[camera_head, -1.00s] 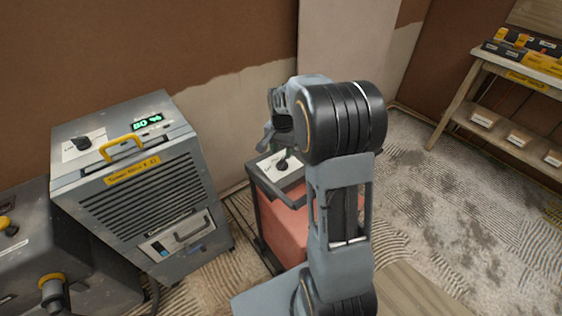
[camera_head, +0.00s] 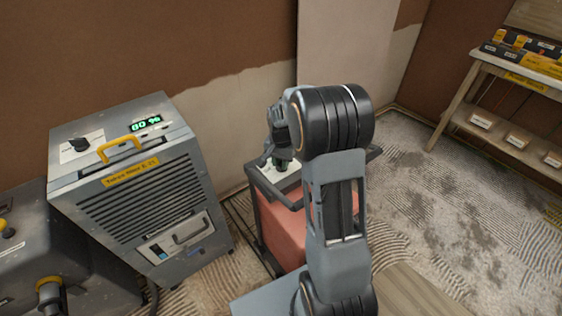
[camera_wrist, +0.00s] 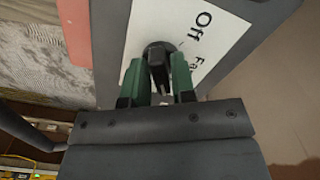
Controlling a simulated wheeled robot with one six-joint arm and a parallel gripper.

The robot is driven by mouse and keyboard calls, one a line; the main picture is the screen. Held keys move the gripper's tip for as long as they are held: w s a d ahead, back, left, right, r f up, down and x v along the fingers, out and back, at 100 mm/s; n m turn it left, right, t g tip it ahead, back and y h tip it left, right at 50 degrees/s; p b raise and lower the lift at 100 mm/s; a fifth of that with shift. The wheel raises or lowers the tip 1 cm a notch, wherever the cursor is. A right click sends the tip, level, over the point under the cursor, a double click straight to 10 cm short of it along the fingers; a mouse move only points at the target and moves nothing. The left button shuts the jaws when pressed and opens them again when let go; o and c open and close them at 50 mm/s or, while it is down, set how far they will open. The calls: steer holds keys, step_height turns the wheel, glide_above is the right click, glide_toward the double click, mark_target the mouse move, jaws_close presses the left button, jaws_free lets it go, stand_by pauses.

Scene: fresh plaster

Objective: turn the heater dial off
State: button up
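The heater (camera_head: 285,228) is a red box with a dark frame, standing left of my arm in the head view. Its top has a white label plate (camera_wrist: 143,28) reading "Off" and, partly cut off, "Fa". The black dial (camera_wrist: 158,52) sits on this plate in the wrist view. My gripper (camera_wrist: 158,82) is at the dial, its two green-padded fingers on either side of the knob's bar. Narrow gaps seem to show between fingers and bar, so it looks open around it. In the head view my gripper (camera_head: 272,158) is over the heater's top and largely hides the dial.
A grey dehumidifier-like unit (camera_head: 150,200) with a yellow handle, a knob and a green "80 %" display stands close on the left. A plastered wall (camera_head: 240,105) is behind the heater. A wooden shelf (camera_head: 480,100) with boxes stands at the far right. Floor between is open.

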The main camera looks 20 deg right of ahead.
jaws_close()
steer(key=n+p, duration=0.1)
steer(key=n, duration=0.4)
steer(key=shift+d+r+n, duration=0.1)
steer(key=shift+n, duration=0.3)
steer(key=n+p, duration=0.1)
steer(key=n, duration=0.4)
steer(key=shift+d, duration=0.1)
steer(key=n, duration=0.6)
steer(key=shift+d+n+p, duration=0.15)
steer(key=shift+n+p, duration=0.25)
steer(key=n, duration=0.6)
steer(key=shift+w, duration=0.15)
steer(key=shift+n, duration=0.3)
steer(key=shift+o, duration=1.8)
jaws_free()
